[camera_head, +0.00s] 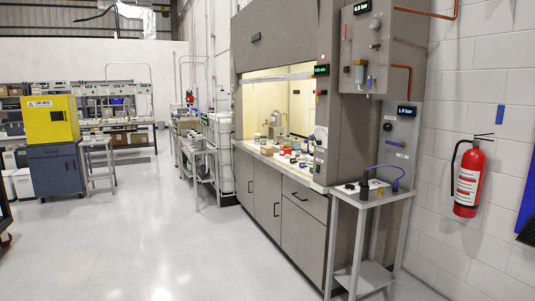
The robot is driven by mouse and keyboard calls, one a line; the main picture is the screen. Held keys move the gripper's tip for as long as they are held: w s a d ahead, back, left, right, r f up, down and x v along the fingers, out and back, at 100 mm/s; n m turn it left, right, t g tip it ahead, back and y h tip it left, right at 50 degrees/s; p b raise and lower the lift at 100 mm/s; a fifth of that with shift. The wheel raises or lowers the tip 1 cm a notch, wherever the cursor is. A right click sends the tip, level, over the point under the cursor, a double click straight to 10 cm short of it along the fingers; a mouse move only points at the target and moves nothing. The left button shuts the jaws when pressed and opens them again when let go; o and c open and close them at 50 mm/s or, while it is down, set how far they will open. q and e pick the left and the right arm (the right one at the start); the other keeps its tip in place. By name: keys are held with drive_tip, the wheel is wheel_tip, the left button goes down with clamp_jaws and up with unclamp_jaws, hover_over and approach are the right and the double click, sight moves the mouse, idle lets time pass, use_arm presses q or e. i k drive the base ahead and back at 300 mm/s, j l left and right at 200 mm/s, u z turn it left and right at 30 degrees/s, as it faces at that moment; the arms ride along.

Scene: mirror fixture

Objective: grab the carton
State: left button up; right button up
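No carton stands out clearly at this distance. A small brownish block (267,151) lies among the items on the fume hood's worktop, too small to identify. Neither of my grippers is in view.
The grey fume hood (290,215) stands right of centre, its lit bay holding several small containers. A small metal table (345,197) stands at its near end. A yellow cabinet (50,120) on a dark blue base is at left. The floor (130,245) between is clear.

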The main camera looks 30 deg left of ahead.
sight(268, 152)
drive_tip(key=i+j+u, duration=0.4)
drive_tip(key=i+u, duration=0.15)
drive_tip(key=i, duration=0.15)
drive_tip(key=i+j+u, duration=0.25)
drive_tip(key=i, duration=0.75)
drive_tip(key=i+u, duration=0.25)
drive_tip(key=i, duration=0.75)
